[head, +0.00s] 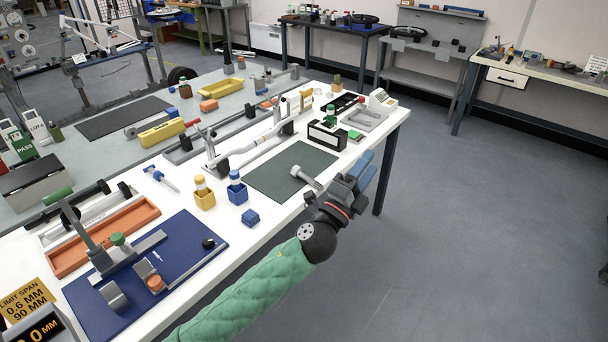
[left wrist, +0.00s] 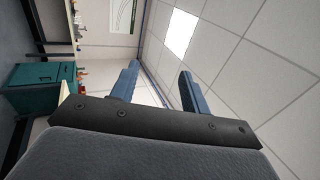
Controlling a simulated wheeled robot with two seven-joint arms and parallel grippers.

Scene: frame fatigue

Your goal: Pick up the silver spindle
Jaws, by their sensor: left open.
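The silver spindle (head: 305,175) lies on the dark green mat (head: 272,177) near the front edge of the white table. It has a wider head at its left end, and its right end comes close to my gripper's body in the picture. My left gripper (head: 367,168) is past the table's front edge, to the right of the spindle, with its blue fingers pointing up and away. In the left wrist view the two fingers (left wrist: 158,82) stand apart with nothing between them. That view shows ceiling and wall, not the spindle. My right gripper is in neither view.
A black box (head: 327,136) and a grey tray (head: 366,118) stand beyond the mat. A blue board (head: 150,270) lies nearer. Open floor lies right of the table.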

